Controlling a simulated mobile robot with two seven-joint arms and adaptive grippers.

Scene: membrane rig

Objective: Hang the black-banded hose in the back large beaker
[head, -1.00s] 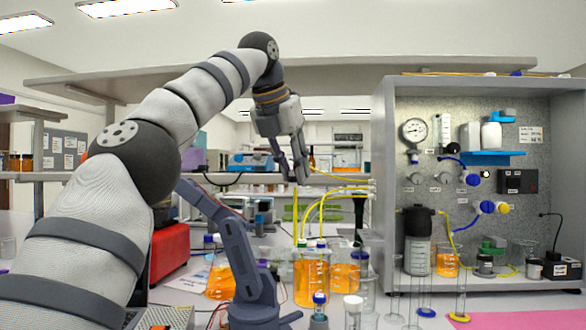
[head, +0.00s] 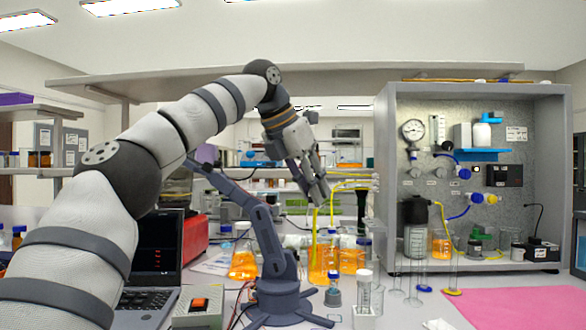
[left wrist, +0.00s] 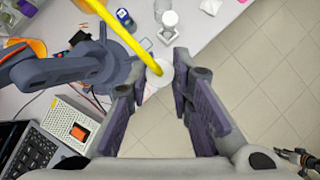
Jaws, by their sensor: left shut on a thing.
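My left gripper (head: 318,198) is raised above the bench, its fingers pointing down and right. It is shut on a yellow hose (left wrist: 110,28), which runs to its fingertips (left wrist: 160,88) in the left wrist view. A pale round disc (left wrist: 159,74) shows between the fingertips; I cannot tell what it belongs to. In the head view a yellow strand (head: 315,232) hangs below the fingers toward a beaker of orange liquid (head: 320,274). Another orange vessel (head: 351,262) stands beside it. No black band is discernible, so I cannot tell which hose this is. A dark jointed part (left wrist: 302,159), perhaps my right gripper, shows at the lower right.
A grey panel cabinet (head: 477,92) stands at the right, with a yellow loop (head: 352,184) reaching toward it. A blue-grey small arm (head: 268,240) stands close to the left gripper. A white-capped jar (head: 364,291) and cylinders stand in front. The pink mat (head: 520,305) is mostly clear.

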